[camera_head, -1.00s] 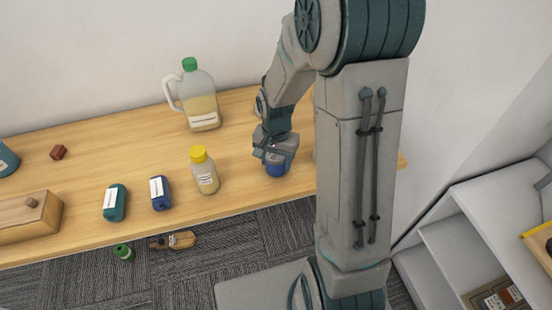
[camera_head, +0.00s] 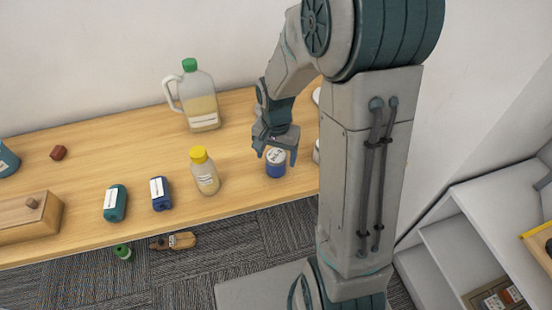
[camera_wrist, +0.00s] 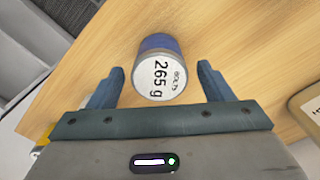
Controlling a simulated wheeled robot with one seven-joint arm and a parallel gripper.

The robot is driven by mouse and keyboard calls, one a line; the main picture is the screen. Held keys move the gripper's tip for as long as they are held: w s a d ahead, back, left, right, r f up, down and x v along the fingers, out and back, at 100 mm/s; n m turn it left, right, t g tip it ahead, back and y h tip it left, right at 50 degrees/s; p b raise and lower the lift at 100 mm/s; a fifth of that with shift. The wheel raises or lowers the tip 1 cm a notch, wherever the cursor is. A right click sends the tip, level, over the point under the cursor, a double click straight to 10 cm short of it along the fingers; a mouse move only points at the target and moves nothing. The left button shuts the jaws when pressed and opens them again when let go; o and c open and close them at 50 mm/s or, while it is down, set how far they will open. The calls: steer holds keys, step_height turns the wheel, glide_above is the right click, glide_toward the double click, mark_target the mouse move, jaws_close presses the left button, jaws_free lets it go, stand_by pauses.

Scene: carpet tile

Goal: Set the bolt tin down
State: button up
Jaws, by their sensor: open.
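The bolt tin (camera_head: 276,163) is a short blue can with a white lid. It stands upright on the wooden table (camera_head: 235,130), near the front edge. My gripper (camera_head: 276,156) is open above and behind the tin. In the wrist view, the two blue fingers (camera_wrist: 162,80) are spread to either side of the lid, with a gap on each side.
Left of the tin are a yellow-capped bottle (camera_head: 204,171), a blue case (camera_head: 160,193) and a teal case (camera_head: 115,203). A green-capped jug (camera_head: 197,98) stands behind. A green item (camera_head: 122,252) and a brown item (camera_head: 174,241) lie on the carpet.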

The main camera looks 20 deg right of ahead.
mark_target(276, 156)
step_height(276, 156, up, 9)
steer(key=s+r+n+t, duration=0.1)
steer(key=s+r+n, duration=0.2)
steer(key=s, duration=0.4)
steer(key=s+r+n+t, duration=0.1)
steer(key=s+r+n, duration=0.2)
steer(key=s, duration=0.4)
steer(key=shift+n+t, duration=0.4)
steer(key=shift+n, duration=0.1)
steer(key=shift+a, duration=0.1)
